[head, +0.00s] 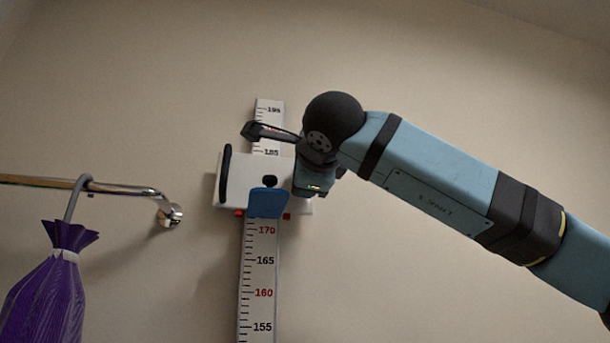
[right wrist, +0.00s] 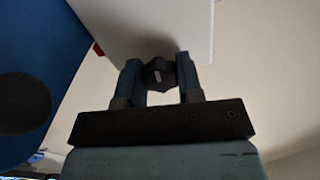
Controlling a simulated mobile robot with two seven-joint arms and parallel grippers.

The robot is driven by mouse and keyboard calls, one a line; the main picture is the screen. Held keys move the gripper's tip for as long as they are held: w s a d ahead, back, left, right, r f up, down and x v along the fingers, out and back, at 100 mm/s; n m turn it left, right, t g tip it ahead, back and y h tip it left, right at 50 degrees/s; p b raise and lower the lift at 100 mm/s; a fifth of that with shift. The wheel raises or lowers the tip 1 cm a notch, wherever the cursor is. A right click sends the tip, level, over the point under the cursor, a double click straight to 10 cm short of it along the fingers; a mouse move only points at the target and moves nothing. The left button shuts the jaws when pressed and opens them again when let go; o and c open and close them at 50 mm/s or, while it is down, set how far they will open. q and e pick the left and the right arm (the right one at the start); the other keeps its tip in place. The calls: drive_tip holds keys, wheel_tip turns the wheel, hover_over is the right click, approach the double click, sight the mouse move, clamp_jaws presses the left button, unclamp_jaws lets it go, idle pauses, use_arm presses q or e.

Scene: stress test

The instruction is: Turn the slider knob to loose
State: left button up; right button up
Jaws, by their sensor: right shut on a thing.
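The white slider box (head: 240,168) sits on a vertical measuring rod (head: 260,270) fixed at the wall. My right gripper reaches the right side of the slider from the right. In the right wrist view, my right gripper (right wrist: 159,70) has its two blue-grey fingers on either side of a small black knob (right wrist: 158,76), shut on it. The knob is beside the white slider wall (right wrist: 150,25). In the head view, the knob and fingertips are hidden behind my wrist. My left gripper is not in view.
A blue paddle (head: 267,203) with a dark round part hangs at the slider's front. A metal wall rail (head: 115,187) with a purple bag (head: 48,285) on a hook is at the left. Bare wall surrounds the rod.

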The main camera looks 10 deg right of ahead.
drive_tip(key=shift+n, duration=0.6)
drive_tip(key=o, duration=0.9)
drive_tip(key=s+b, duration=0.2)
drive_tip(key=s, duration=1.1)
drive_tip(key=shift+s, duration=0.4)
